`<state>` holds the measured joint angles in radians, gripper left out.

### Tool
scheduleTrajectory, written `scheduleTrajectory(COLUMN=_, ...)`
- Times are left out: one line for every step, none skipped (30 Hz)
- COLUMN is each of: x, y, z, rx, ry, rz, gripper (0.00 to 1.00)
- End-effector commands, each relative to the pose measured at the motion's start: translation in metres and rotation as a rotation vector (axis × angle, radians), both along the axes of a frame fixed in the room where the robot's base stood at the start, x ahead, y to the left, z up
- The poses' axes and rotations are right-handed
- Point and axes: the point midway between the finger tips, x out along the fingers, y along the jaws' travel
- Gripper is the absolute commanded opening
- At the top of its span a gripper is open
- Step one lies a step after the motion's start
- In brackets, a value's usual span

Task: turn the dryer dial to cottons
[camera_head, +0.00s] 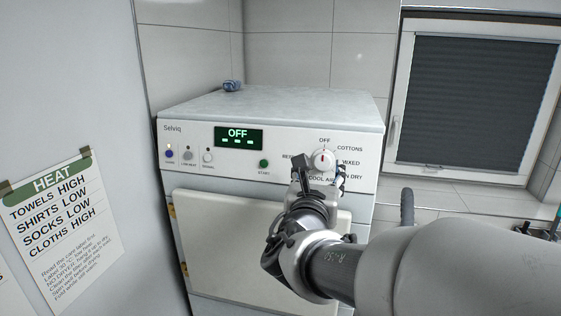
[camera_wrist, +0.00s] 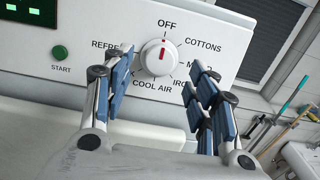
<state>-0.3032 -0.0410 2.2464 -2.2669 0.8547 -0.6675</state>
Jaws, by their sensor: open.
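The white dial (camera_head: 323,159) is on the right of the dryer's front panel. In the wrist view the dial (camera_wrist: 159,58) has a red mark pointing up to OFF. The COTTONS label (camera_wrist: 203,46) is to the upper right of the dial. My gripper (camera_head: 320,172) is open in front of the panel, just below the dial. In the wrist view its blue-padded fingers (camera_wrist: 165,78) stand apart, one on each side of the dial's lower part, with nothing between them gripped. Contact with the dial cannot be told.
The dryer (camera_head: 270,108) has a green START button (camera_head: 264,163) and several small buttons left of the dial. A small blue item (camera_head: 232,86) lies on its top. A heat chart (camera_head: 55,215) hangs on the left surface. A window with a dark blind (camera_head: 475,95) is at right.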

Motion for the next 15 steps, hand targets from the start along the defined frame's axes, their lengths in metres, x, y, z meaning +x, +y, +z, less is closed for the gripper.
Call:
scheduleTrajectory(x=0.01, y=-0.004, z=0.0, rx=0.001, ry=0.002, rz=-0.003, gripper=0.53)
scheduleTrajectory(x=0.014, y=-0.006, z=0.0, rx=0.0, ry=0.003, rz=-0.003, gripper=0.53)
scheduleTrajectory(x=0.02, y=-0.008, z=0.0, rx=0.0, ry=0.003, rz=-0.003, gripper=0.53)
scheduleTrajectory(x=0.024, y=-0.008, z=0.001, rx=0.0, ry=0.001, rz=-0.002, gripper=0.53)
scheduleTrajectory(x=0.027, y=-0.009, z=0.0, rx=0.0, ry=0.001, rz=-0.002, gripper=0.53)
scheduleTrajectory(x=0.032, y=-0.011, z=0.0, rx=0.0, ry=0.001, rz=-0.002, gripper=0.53)
scheduleTrajectory(x=0.034, y=-0.012, z=0.001, rx=0.001, ry=0.001, rz=-0.002, gripper=0.53)
scheduleTrajectory(x=0.036, y=-0.012, z=0.001, rx=0.001, ry=0.001, rz=-0.002, gripper=0.53)
scheduleTrajectory(x=0.038, y=-0.013, z=0.0, rx=0.001, ry=0.001, rz=-0.001, gripper=0.53)
scheduleTrajectory(x=0.039, y=-0.013, z=0.0, rx=0.0, ry=0.001, rz=0.0, gripper=0.53)
scheduleTrajectory(x=0.04, y=-0.013, z=0.0, rx=0.0, ry=0.001, rz=0.0, gripper=0.53)
scheduleTrajectory(x=0.041, y=-0.013, z=0.0, rx=0.0, ry=0.001, rz=0.001, gripper=0.53)
scheduleTrajectory(x=0.041, y=-0.013, z=0.0, rx=0.001, ry=0.001, rz=0.001, gripper=0.53)
scheduleTrajectory(x=0.042, y=-0.013, z=0.0, rx=0.001, ry=0.001, rz=0.001, gripper=0.53)
scheduleTrajectory(x=0.042, y=-0.013, z=0.0, rx=0.001, ry=0.0, rz=0.001, gripper=0.53)
